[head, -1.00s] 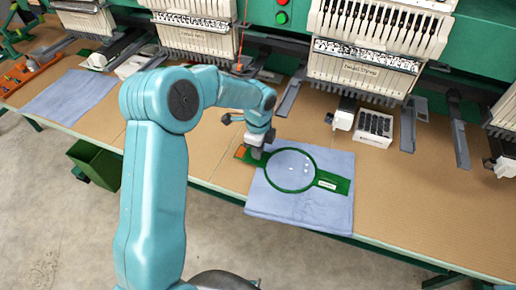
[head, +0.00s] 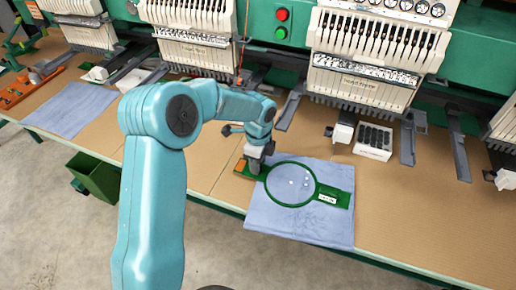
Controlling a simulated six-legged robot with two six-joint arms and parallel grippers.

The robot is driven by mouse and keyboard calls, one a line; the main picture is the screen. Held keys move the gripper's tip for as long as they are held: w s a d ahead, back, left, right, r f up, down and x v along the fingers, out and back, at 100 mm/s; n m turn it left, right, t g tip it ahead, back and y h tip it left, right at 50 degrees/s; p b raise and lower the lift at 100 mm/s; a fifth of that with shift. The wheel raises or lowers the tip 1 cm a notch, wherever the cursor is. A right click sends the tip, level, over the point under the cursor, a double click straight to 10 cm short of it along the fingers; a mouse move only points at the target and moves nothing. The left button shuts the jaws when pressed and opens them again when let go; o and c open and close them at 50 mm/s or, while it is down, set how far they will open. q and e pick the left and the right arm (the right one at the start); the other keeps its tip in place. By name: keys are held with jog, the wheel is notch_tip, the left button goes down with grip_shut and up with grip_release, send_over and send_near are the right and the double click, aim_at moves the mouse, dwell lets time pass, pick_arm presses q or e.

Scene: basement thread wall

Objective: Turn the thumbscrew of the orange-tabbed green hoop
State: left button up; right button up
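The green hoop (head: 291,204) lies on a folded blue cloth (head: 300,228) near the table's front edge. Its left bracket ends in an orange tab (head: 241,166), and its right bracket (head: 336,198) carries a white label. My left gripper (head: 254,168) points down at the hoop's left side, beside the orange tab. Its fingertips are small and cover the spot where they meet the bracket. The thumbscrew cannot be made out, and I cannot tell whether the fingers are closed on it. My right gripper is not in view.
Embroidery machine heads (head: 365,60) stand along the back. A white box with dark bobbins (head: 373,141) sits behind the cloth. Another blue cloth (head: 70,108) and an orange tray (head: 30,88) lie at left. A green bin (head: 95,178) stands below the table edge.

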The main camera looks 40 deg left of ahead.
pick_arm(q)
notch_tip(320, 180, up, 16)
jog(key=shift+f, duration=0.15)
jog(key=shift+d, duration=0.1)
dwell(0.4)
